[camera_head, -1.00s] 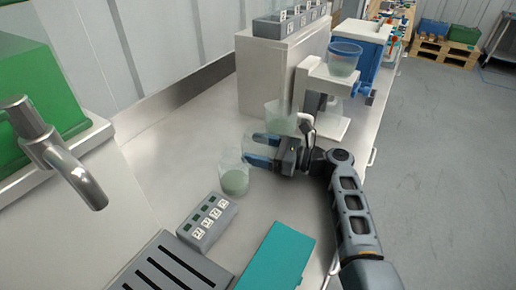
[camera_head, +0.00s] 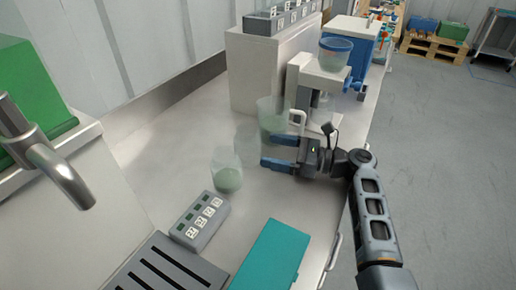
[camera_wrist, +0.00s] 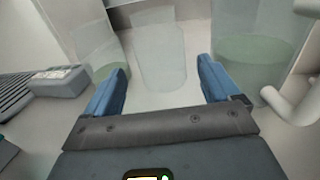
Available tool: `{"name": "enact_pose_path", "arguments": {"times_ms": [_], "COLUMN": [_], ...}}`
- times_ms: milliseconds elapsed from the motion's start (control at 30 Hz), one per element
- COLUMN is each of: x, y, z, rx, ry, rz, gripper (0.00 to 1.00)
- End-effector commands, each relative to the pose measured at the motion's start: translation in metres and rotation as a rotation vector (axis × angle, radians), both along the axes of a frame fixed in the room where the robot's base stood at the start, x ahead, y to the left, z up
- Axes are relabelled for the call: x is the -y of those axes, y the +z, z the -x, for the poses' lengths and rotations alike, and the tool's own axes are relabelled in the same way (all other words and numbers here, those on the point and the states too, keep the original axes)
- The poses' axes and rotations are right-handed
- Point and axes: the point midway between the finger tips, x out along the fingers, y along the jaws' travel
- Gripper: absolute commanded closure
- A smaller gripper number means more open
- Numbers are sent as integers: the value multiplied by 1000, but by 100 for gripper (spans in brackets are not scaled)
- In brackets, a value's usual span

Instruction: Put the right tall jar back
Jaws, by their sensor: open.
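A tall clear jar, seemingly empty, (camera_wrist: 160,58) stands upright in the middle of the wrist view, ahead of my fingers. It shows faintly in the head view (camera_head: 247,148), left of my fingertips. A clear jar with pale green contents (camera_head: 228,178) stands nearer on the counter; it is at left in the wrist view (camera_wrist: 98,50). My gripper (camera_head: 278,151) is open and empty, its two blue fingers apart (camera_wrist: 162,85). It appears drawn back from the clear jar, with a gap. Which jar is the task's right tall one, I cannot tell.
A clear handled jug with green contents (camera_head: 272,118) stands close beyond my gripper, its handle (camera_wrist: 290,108) near the right finger. A white stand (camera_head: 318,80) holds a blue-rimmed cup (camera_head: 335,55). A grey labelled block (camera_head: 202,219) and teal box (camera_head: 270,257) lie nearer.

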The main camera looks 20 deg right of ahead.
Motion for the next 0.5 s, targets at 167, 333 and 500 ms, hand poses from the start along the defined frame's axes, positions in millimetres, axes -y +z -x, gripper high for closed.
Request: {"name": "enact_pose_path", "arguments": {"times_ms": [167, 333, 500], "x": [24, 36, 39], "y": [-1, 0, 0], "z": [21, 31, 34], "rx": [0, 1, 0], "ry": [-3, -1, 1], "rz": [0, 0, 0], "gripper": [11, 11, 11]}}
